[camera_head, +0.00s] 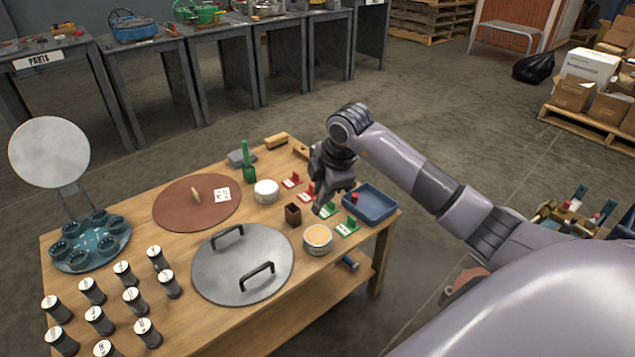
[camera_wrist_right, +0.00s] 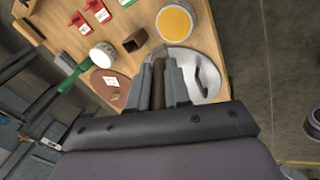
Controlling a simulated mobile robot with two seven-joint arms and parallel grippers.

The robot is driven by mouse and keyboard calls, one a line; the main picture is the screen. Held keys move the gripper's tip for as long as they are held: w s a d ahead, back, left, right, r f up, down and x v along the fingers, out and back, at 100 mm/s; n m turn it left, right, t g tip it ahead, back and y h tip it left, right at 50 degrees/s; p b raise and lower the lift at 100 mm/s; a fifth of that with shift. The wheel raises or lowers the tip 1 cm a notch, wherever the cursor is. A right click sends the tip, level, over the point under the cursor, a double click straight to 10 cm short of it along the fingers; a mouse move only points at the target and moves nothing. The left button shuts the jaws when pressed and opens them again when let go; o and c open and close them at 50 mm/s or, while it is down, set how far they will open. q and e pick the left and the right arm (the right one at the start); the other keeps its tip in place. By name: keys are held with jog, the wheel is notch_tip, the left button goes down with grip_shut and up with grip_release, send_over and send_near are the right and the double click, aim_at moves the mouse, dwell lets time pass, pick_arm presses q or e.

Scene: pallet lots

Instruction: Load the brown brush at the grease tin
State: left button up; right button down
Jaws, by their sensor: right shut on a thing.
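My right gripper (camera_head: 322,205) is above the right part of the wooden table, over the small stands and close to the grease tin. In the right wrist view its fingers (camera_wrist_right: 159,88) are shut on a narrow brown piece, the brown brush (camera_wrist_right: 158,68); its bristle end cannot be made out. The open grease tin (camera_head: 318,238), with yellowish-tan contents, stands near the table's front right edge; it also shows in the right wrist view (camera_wrist_right: 174,22). The brush appears apart from the tin. My left gripper is not in view.
A brown square cup (camera_head: 293,214) and a white tin (camera_head: 266,191) stand left of the grease tin. A metal lid (camera_head: 243,265) with two handles, a reddish round board (camera_head: 190,208), several dark canisters and a blue tray (camera_head: 369,203) share the table.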

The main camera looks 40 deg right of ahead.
jog(key=shift+s+d+f, duration=0.2)
jog(key=shift+s, duration=0.1)
jog(key=shift+f+b, duration=0.5)
jog(key=shift+b, duration=0.1)
notch_tip(320, 180, down, 5)
jog(key=b, duration=0.5)
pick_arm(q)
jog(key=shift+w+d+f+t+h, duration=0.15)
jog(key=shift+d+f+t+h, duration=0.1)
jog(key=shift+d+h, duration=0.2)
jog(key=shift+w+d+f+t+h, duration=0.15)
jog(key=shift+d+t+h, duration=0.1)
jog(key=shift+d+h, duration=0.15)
pick_arm(e)
jog(key=shift+r, duration=0.1)
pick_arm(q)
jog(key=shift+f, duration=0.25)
pick_arm(e)
jog(key=shift+f, duration=0.5)
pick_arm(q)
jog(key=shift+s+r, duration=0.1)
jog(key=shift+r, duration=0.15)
pick_arm(e)
jog(key=shift+f, duration=0.1)
dwell(0.4)
